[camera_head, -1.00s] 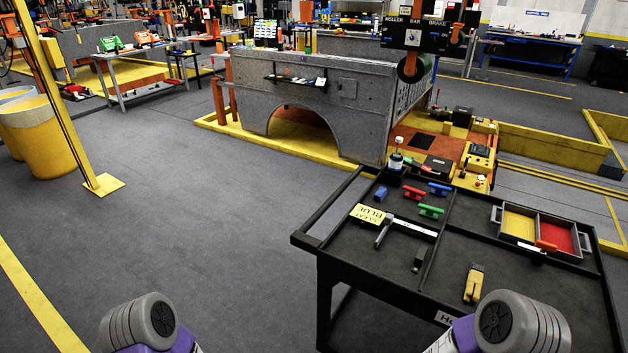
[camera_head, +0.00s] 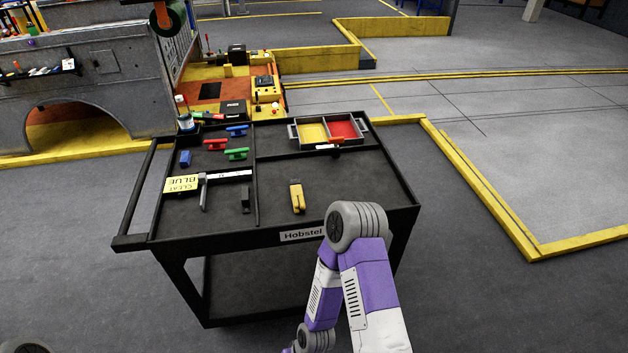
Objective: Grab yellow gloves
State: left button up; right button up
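A small yellow item (camera_head: 297,198) lies on the black cart (camera_head: 345,200), in its front right part. It may be the yellow gloves, but it is too small to tell for sure. Nothing touches it. My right arm comes up from the bottom, with a grey joint and purple links in front of the cart's front right corner. Its gripper is not in view. Only a grey bit of my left arm shows at the bottom left corner, and its gripper is out of view.
The cart also holds a yellow-and-red bin (camera_head: 328,132), red (camera_head: 215,144), blue (camera_head: 237,131) and green (camera_head: 236,154) pieces, a black block (camera_head: 245,199) and a yellow sign (camera_head: 181,184). A yellow floor barrier (camera_head: 480,185) runs along the right. Open floor lies left of the cart.

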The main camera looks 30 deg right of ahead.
aim_at(296, 186)
jog(key=z, duration=2.6)
jog(key=i, duration=1.1)
jog(key=u, duration=1.95)
